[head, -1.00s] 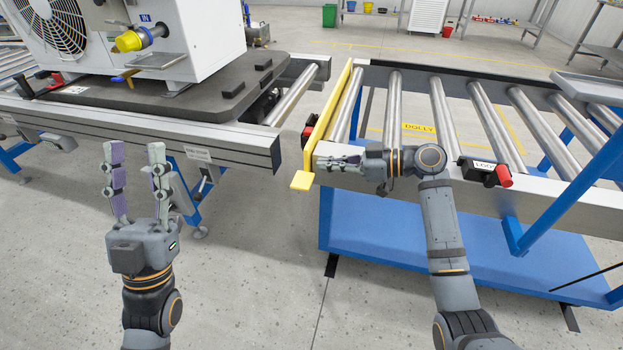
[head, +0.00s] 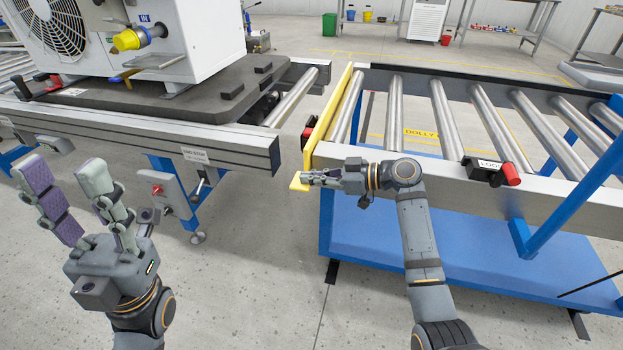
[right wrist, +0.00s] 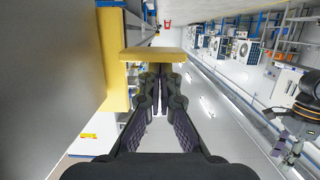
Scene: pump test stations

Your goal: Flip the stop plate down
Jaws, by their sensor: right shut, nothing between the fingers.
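The stop plate is the yellow plate (head: 330,118) standing upright across the left end of the dolly's roller deck. Its yellow tab (head: 299,182) sticks out at the front lower corner. My right gripper (head: 305,178) is shut and empty, its fingertips right at the tab. In the right wrist view the yellow tab (right wrist: 152,55) lies just beyond the closed fingertips (right wrist: 158,72); I cannot tell whether they touch. My left gripper (head: 75,190) is open and empty, at the lower left, in front of the conveyor and away from the plate.
The dolly (head: 420,265) has a blue base and steel rollers. A black-and-red lock handle (head: 490,171) sits on its front rail. The conveyor (head: 200,140) on the left carries a white pump unit (head: 190,40) on a dark pallet (head: 200,104). A gap separates conveyor and dolly.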

